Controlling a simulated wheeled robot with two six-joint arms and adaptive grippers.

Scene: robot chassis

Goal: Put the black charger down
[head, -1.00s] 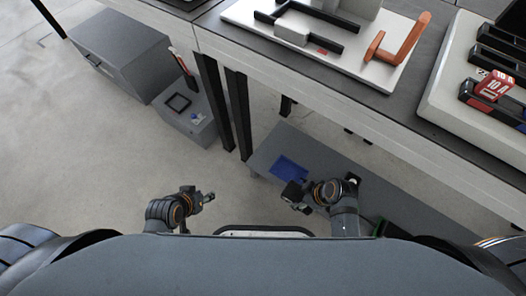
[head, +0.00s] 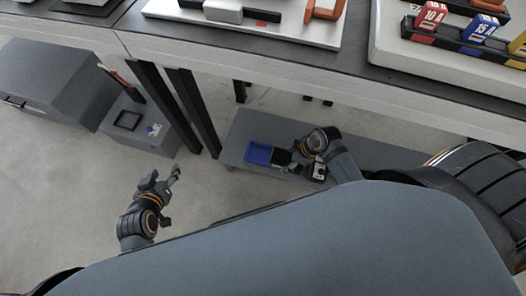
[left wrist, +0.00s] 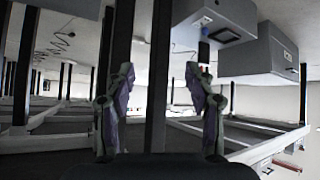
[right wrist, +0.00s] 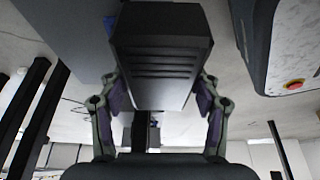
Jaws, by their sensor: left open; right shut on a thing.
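The black charger (right wrist: 160,55) is a dark block with ridged slots, filling the upper middle of the right wrist view. My right gripper (right wrist: 160,88) is shut on it, one finger on each side. In the head view my right gripper (head: 294,160) is over the low grey table, with the dark charger (head: 282,157) at the right edge of a blue tray (head: 258,153). I cannot tell whether the charger touches the tray or table. My left gripper (head: 174,174) is open and empty over the floor; its spread fingers also show in the left wrist view (left wrist: 160,75).
A small dark device with a white round top (head: 319,171) is right of my right gripper. The high workbench (head: 350,95) runs above the low table (head: 232,150). Dark table legs (head: 193,110) and a grey box (head: 130,130) stand at the left. Floor around my left gripper is clear.

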